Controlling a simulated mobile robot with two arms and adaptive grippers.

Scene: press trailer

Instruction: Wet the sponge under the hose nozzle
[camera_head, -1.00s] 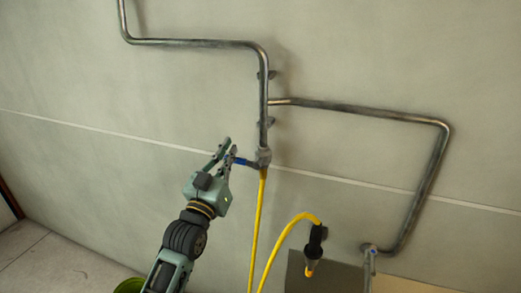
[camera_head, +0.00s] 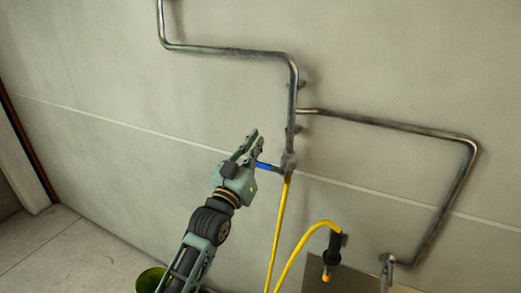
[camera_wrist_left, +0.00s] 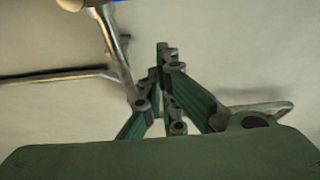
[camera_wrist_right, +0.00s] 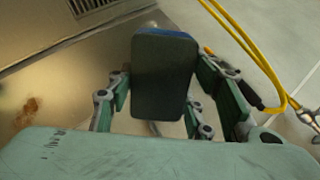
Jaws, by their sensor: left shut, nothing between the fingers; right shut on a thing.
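The hose nozzle (camera_head: 332,250) is black and hangs tip down at the end of the yellow hose (camera_head: 279,235); I see no clear stream from it. A valve (camera_head: 289,160) with a blue lever (camera_head: 265,167) sits on the pipe above the hose. My left gripper (camera_head: 257,139) is shut and empty just above and left of the lever; its fingers (camera_wrist_left: 165,58) also show closed in the left wrist view. My right gripper (camera_wrist_right: 160,105) is shut on the sponge (camera_wrist_right: 163,78), a dark block with a blue edge. The head view does not show the right gripper or sponge.
Metal pipes (camera_head: 390,124) run along the grey wall. A tap (camera_head: 387,268) stands right of the nozzle over a grey panel. A green bucket (camera_head: 149,280) is on the floor at lower left. A stained surface (camera_wrist_right: 45,85) and a grate (camera_wrist_right: 90,5) show in the right wrist view.

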